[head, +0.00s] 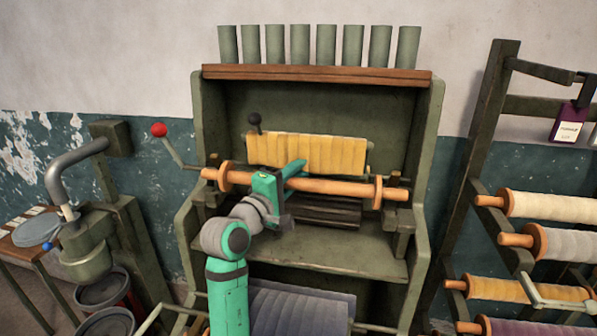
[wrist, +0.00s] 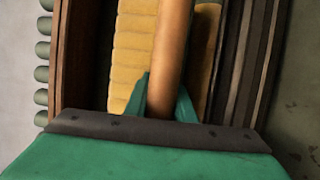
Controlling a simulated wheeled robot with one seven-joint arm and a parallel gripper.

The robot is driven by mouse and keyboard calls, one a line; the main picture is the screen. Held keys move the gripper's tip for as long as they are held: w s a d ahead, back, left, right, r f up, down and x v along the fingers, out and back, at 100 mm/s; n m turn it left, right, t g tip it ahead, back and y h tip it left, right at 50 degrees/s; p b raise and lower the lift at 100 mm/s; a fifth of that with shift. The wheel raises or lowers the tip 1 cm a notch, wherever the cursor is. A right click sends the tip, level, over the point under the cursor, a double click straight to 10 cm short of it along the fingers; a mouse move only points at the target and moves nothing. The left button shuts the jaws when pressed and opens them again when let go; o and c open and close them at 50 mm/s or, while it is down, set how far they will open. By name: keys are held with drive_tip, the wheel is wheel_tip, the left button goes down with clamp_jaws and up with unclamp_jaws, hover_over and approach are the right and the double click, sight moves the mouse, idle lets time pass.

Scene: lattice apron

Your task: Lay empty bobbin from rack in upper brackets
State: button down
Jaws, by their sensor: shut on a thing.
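The empty bobbin (head: 335,187) is a bare orange-brown wooden roller with a flange near each end. It lies level across the front of the green machine (head: 428,150). My gripper (head: 287,178) is shut on its shaft, left of the middle. In the wrist view the bobbin (wrist: 172,45) runs between my two green fingers. Its ends are close to the dark left bracket (head: 199,194) and right bracket (head: 402,222). I cannot tell whether it touches them. My gripper hides part of the shaft.
The rack (head: 470,160) at right holds several wound rolls. A red-knobbed lever (head: 159,130) juts out at left. Grey-green cylinders (head: 300,45) stand on the top shelf. Purple-grey cloth (head: 300,308) hangs below.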

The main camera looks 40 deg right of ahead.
drive_tip(key=shift+f, duration=1.9)
idle(1.1)
drive_tip(key=c, duration=1.4)
unclamp_jaws()
drive_tip(key=shift+c, duration=0.2)
drive_tip(key=v, duration=1)
drive_tip(key=shift+s+a, duration=0.2)
drive_tip(key=shift+a, duration=0.2)
drive_tip(key=shift+f, duration=0.1)
